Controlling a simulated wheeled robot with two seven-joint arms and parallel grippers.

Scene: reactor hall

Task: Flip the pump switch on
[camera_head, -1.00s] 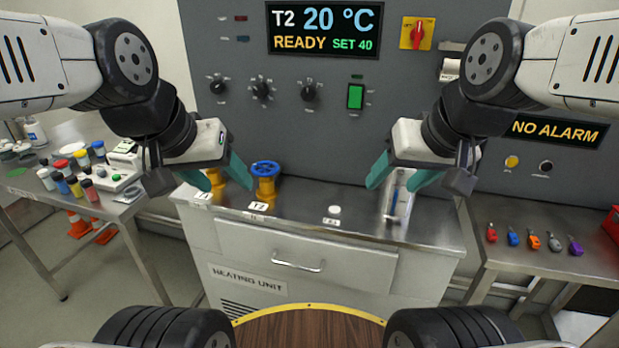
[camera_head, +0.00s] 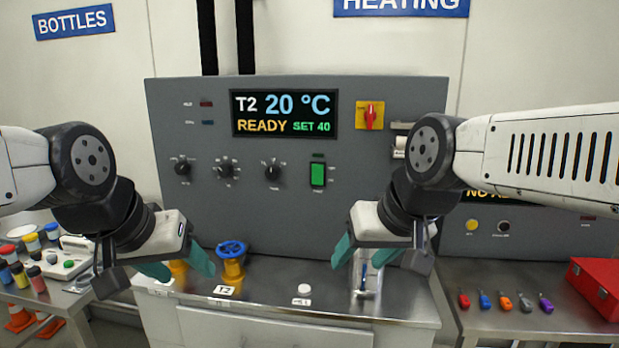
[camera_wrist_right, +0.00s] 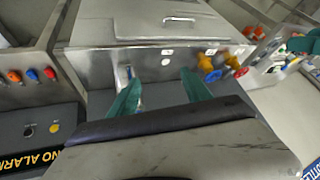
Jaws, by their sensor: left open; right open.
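The grey heating panel (camera_head: 290,210) stands upright behind the counter. It carries a lit green rocker switch (camera_head: 318,174), a red rotary switch (camera_head: 370,115) on a yellow plate, and several black knobs (camera_head: 272,172). The labels are too small to read, so I cannot tell which control is the pump switch. My right gripper (camera_head: 362,258) is open and empty, below and right of the green rocker and apart from the panel. Its open fingers also show in the right wrist view (camera_wrist_right: 160,90). My left gripper (camera_head: 180,267) is open and empty near the blue-wheeled valve (camera_head: 232,258).
The steel counter (camera_head: 270,280) below holds a white button (camera_head: 304,290) and a blue-and-clear item (camera_head: 364,275) near my right gripper. The right table has several coloured small objects (camera_head: 505,302) and a red box (camera_head: 598,285). The display (camera_head: 285,113) reads T2 20 °C, READY, SET 40.

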